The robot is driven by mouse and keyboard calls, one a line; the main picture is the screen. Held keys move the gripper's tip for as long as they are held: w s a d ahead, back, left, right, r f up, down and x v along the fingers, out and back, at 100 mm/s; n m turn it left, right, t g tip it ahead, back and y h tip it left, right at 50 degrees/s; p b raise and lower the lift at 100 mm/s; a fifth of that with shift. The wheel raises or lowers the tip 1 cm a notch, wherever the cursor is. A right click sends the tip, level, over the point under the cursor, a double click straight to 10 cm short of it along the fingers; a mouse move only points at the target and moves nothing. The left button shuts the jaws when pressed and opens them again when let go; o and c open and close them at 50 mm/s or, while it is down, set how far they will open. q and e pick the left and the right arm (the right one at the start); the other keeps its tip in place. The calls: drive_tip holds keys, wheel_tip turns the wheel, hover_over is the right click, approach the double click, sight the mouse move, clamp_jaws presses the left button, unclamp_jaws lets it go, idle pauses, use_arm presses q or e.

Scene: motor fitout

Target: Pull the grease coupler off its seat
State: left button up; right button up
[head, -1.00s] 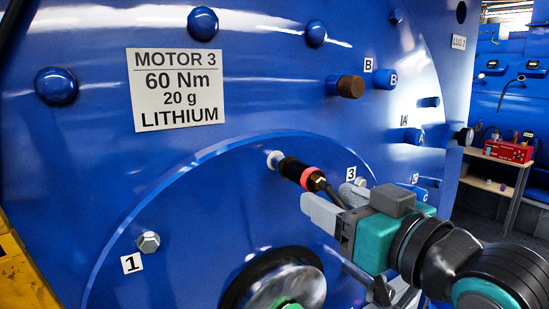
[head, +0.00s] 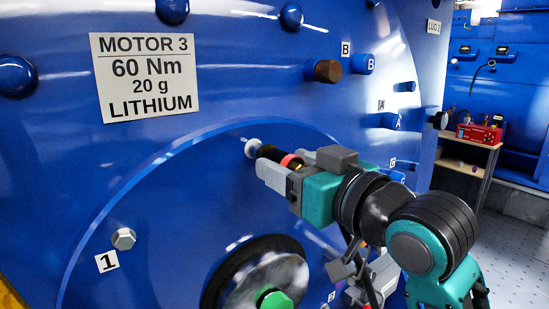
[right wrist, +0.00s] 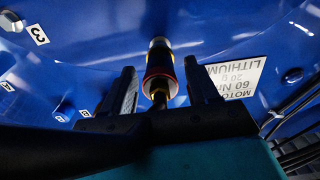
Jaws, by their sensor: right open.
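The grease coupler (head: 268,153) is a black cylinder with a red ring and a brass rear part. It sits on a pale round seat (head: 252,148) on the blue motor face. My right gripper (head: 274,166) is open at the coupler; its near finger hides part of the coupler's side and rear. In the right wrist view, the coupler (right wrist: 158,62) stands between the two spread fingers of the right gripper (right wrist: 160,78), with a visible gap on each side. My left gripper is not in view.
A bolt (head: 123,238) marked 1 is at lower left, and a round hub (head: 272,285) with a green centre is below. A brown-tipped plug (head: 327,71) and a blue peg B (head: 363,64) stick out above. A bench (head: 466,140) with a red device stands far right.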

sight(270, 155)
drive_tip(key=x, duration=0.4)
drive_tip(key=shift+w+a, duration=0.2)
drive_tip(key=shift+w, duration=0.15)
drive_tip(key=shift+r, duration=0.15)
drive_tip(key=shift+a, duration=0.1)
idle(0.7)
clamp_jaws()
idle(0.3)
drive_tip(key=shift+s+f, duration=0.2)
drive_tip(key=shift+f, duration=0.05)
drive_tip(key=shift+s, duration=0.15)
drive_tip(key=shift+v, duration=2.45)
drive_tip(key=shift+d+r, duration=0.15)
drive_tip(key=shift+d, duration=0.15)
